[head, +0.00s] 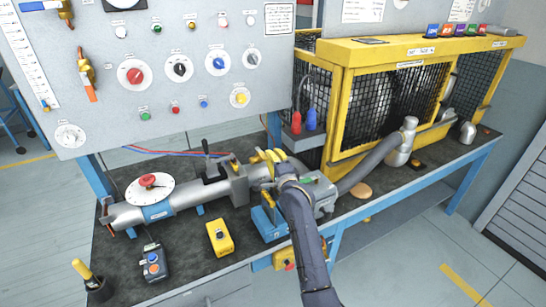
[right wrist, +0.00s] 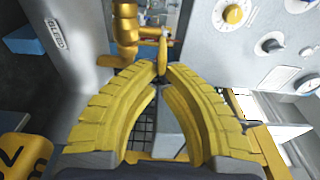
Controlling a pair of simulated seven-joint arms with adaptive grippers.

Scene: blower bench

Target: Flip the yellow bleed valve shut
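The yellow bleed valve (right wrist: 125,38) shows at the top of the right wrist view, with a yellow lever (right wrist: 163,52) beside its body. A "BLEED" label (right wrist: 57,37) is on the grey surface to its left. My right gripper (right wrist: 161,76) has its ridged yellow fingers brought together at the tips, right at the lever's end. I cannot tell whether the tips touch or pinch the lever. In the head view my right gripper (head: 264,157) is over the pipe, beside a grey block (head: 229,182) with a small yellow part on it. My left gripper is out of view.
The pipe carries a white disc with a red knob (head: 148,181). A yellow box (head: 220,238) and a grey button box (head: 153,262) sit in front. A yellow caged blower (head: 390,95) stands right, and the control panel (head: 165,95) rises behind.

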